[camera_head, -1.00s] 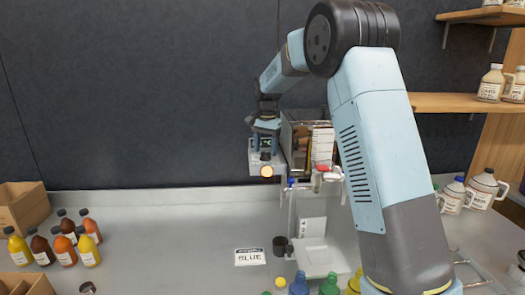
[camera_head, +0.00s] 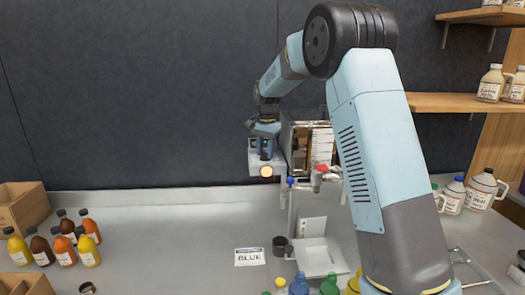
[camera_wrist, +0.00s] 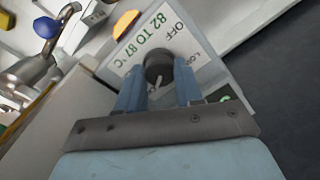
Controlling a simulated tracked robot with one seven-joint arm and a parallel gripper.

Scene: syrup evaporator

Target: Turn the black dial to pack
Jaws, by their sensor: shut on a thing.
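The black dial (camera_wrist: 158,68) sits on a pale control plate (camera_wrist: 195,55) in the wrist view. The plate reads "82 TO 87 °C", "OFF" and what looks like "LOW"; other lettering is partly hidden. A small white mark shows on the dial's near side, partly between the fingers. My gripper (camera_wrist: 160,80) has a blue finger on each side of the dial and is shut on it. In the head view, my gripper (camera_head: 265,150) is at the front of the control box (camera_head: 253,160) and covers the dial there.
An orange light (camera_head: 266,171) is just below the dial. Right of it are the steel evaporator (camera_head: 301,140) and taps with blue and red handles (camera_head: 322,169). The counter's left middle is clear.

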